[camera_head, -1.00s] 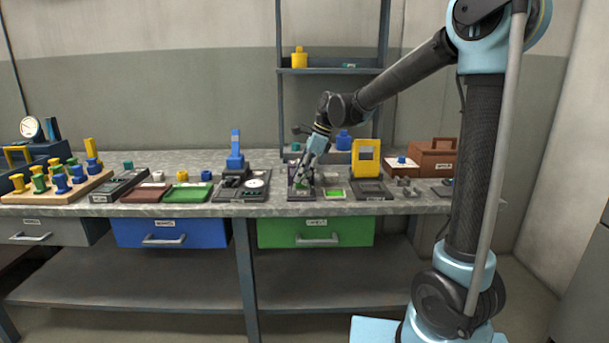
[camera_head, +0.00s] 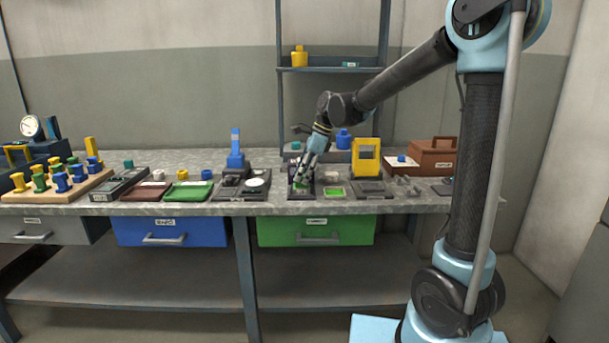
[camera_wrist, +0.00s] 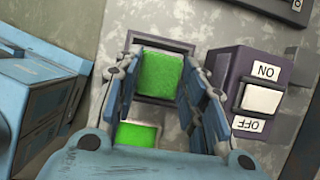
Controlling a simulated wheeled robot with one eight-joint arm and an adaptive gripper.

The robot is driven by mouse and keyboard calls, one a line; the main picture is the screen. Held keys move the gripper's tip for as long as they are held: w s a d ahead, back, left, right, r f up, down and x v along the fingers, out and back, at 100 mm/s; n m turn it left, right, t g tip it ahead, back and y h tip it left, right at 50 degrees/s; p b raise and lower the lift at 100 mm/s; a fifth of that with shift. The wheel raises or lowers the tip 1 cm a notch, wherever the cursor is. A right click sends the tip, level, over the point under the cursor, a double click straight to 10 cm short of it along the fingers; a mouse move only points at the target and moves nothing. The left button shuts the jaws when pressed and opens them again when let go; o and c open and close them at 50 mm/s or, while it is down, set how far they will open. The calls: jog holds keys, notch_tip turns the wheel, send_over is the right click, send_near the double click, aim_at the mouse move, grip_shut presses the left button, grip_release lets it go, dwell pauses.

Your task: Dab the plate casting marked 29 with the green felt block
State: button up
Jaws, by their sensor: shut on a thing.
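My gripper (camera_head: 302,181) is over the bench, with its fingers pointing down. In the wrist view my gripper (camera_wrist: 171,88) is shut on the green felt block (camera_wrist: 160,73), which sits between its fingers. Beyond the block, part of a dark rectangular frame (camera_wrist: 163,44) shows. I cannot tell whether the block touches anything below it. A green pad with a pale border (camera_wrist: 137,135) lies closer to the wrist, and it also shows in the head view (camera_head: 335,191). No number 29 is legible, so I cannot tell which part is the plate casting.
A purple switch box (camera_wrist: 243,75) marked ON and OFF stands close to the right finger. In the head view a yellow upright frame (camera_head: 366,147) stands to the right. A shelf rises behind.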

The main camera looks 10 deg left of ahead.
dwell(0.3)
jog(key=shift+r, duration=3.45)
